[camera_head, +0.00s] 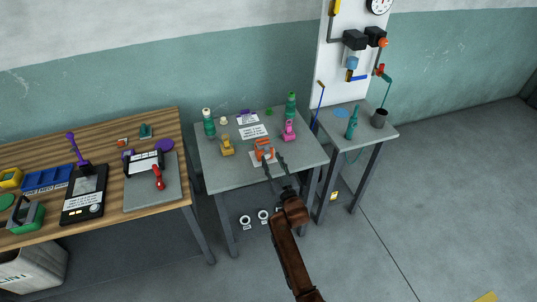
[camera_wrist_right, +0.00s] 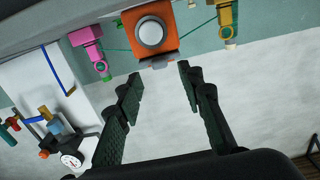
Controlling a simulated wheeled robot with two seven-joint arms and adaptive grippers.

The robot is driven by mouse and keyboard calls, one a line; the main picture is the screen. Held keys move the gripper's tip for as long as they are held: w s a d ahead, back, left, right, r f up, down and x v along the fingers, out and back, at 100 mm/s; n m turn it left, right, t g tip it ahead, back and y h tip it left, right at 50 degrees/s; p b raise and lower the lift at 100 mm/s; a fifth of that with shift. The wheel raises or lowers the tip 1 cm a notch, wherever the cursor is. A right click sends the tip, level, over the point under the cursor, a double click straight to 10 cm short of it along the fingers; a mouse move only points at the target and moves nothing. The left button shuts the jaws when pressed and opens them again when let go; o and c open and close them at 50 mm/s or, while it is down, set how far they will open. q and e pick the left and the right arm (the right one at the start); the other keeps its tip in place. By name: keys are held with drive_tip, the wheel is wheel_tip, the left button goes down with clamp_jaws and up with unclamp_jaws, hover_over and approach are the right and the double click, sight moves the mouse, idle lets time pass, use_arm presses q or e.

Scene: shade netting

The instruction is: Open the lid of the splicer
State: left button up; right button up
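A small orange box, which looks like the splicer (camera_head: 263,146), sits on the grey middle table. In the right wrist view the splicer (camera_wrist_right: 152,47) shows an orange face with a white round part and a small lip at its lower edge. Its lid looks closed. My right gripper (camera_head: 275,160) is at the splicer's front right in the head view. In the right wrist view my right gripper (camera_wrist_right: 159,74) is open and empty, its fingertips apart just short of the lip. I cannot tell whether they touch it. My left gripper is not in view.
A pink holder (camera_head: 289,131) and a yellow holder (camera_head: 227,145) flank the splicer, with a green line between them. Green bottles (camera_head: 209,124) stand at the table's back. A wooden bench (camera_head: 110,212) is at left, a small side table (camera_head: 372,133) at right.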

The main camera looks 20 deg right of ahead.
sight(268, 151)
drive_tip(key=shift+w+f+b, duration=0.1)
drive_tip(key=shift+w+b, duration=0.25)
drive_tip(key=shift+w, duration=1.95)
clamp_jaws()
